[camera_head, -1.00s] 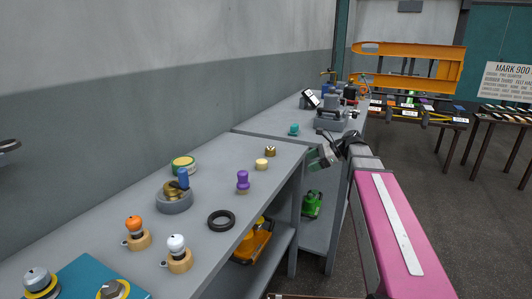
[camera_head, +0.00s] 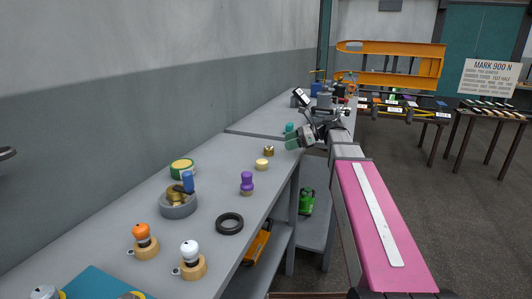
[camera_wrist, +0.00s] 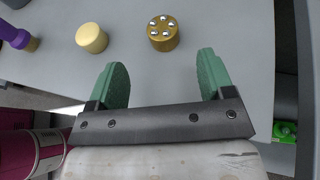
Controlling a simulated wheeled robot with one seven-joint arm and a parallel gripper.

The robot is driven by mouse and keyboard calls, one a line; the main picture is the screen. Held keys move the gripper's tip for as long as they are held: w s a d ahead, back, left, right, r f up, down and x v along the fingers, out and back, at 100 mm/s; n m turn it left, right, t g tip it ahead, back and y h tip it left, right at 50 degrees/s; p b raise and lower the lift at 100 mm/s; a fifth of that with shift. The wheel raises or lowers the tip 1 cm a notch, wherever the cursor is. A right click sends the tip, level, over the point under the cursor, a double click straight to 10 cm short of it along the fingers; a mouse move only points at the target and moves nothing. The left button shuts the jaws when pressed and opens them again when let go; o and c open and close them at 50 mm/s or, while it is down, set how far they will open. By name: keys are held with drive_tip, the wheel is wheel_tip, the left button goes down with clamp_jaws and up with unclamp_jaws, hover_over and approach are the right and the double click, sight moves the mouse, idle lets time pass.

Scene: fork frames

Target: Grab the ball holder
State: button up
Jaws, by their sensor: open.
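The ball holder looks to be the short brass cylinder (camera_head: 268,151) with several shiny balls set in its top. It stands upright near the far end of the near bench. In the wrist view the brass cylinder (camera_wrist: 163,34) is just beyond the gap between my fingertips, roughly centred. My gripper (camera_head: 292,143) is to the right of it in the head view, apart from it. In the wrist view my gripper (camera_wrist: 162,64) has its two green fingers spread wide, with nothing between them.
A pale yellow cylinder (camera_wrist: 91,38) and a purple knob (camera_head: 247,182) stand left of the brass cylinder. A black ring (camera_head: 229,223) lies near the bench edge. The grey bench top (camera_head: 215,180) has free room around them. A green object (camera_head: 307,201) sits lower down.

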sight(270, 148)
drive_tip(key=x, duration=0.9)
drive_tip(key=shift+w+a+f, duration=0.1)
drive_tip(key=shift+a+f, duration=0.05)
drive_tip(key=c, duration=1.1)
